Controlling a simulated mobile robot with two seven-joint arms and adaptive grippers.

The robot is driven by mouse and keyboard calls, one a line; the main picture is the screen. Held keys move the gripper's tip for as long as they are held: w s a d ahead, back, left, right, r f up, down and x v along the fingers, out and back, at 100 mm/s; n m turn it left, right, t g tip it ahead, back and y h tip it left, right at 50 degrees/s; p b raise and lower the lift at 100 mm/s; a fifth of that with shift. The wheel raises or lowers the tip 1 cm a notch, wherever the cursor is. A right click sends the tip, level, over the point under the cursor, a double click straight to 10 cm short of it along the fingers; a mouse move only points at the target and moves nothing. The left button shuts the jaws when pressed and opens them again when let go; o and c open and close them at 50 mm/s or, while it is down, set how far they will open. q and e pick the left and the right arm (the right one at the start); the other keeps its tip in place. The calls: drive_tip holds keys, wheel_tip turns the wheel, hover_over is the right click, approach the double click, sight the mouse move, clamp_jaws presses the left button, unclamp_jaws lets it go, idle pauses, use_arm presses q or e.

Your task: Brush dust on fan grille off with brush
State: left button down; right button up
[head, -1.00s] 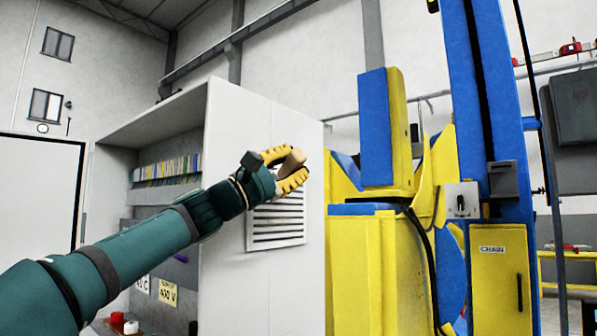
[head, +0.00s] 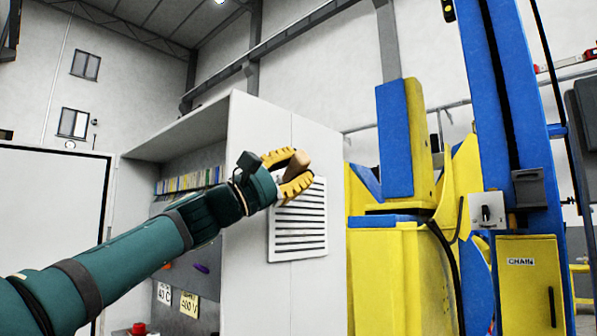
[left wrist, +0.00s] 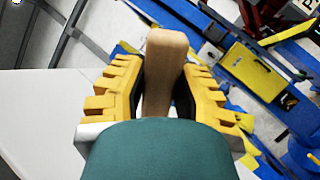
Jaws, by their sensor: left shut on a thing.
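The fan grille (head: 300,232) is a pale slatted panel on the side of a white cabinet. My left gripper (head: 296,172), with yellow toothed fingers, is in front of the grille's upper left part. It is shut on the brush (head: 297,160), whose tan wooden handle shows between the fingers. The handle (left wrist: 165,60) also shows in the left wrist view between both fingers (left wrist: 160,95). The bristles are hidden, and I cannot tell whether they touch the grille. No dust can be made out on the slats. My right gripper is out of view.
The white cabinet (head: 258,130) has an open shelf side with a row of binders (head: 188,183) at left. A large yellow and blue machine (head: 385,270) stands to the right of the grille, with a blue column (head: 510,130) beyond it.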

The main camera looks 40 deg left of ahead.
use_arm(q)
drive_tip(key=shift+r+p, duration=0.35)
drive_tip(key=shift+r, duration=0.25)
drive_tip(key=shift+w+f, duration=0.1)
drive_tip(key=shift+w, duration=0.8)
drive_tip(key=w+p, duration=0.2)
drive_tip(key=w, duration=0.7)
drive_tip(key=shift+w+d, duration=0.35)
drive_tip(key=shift+d, duration=0.05)
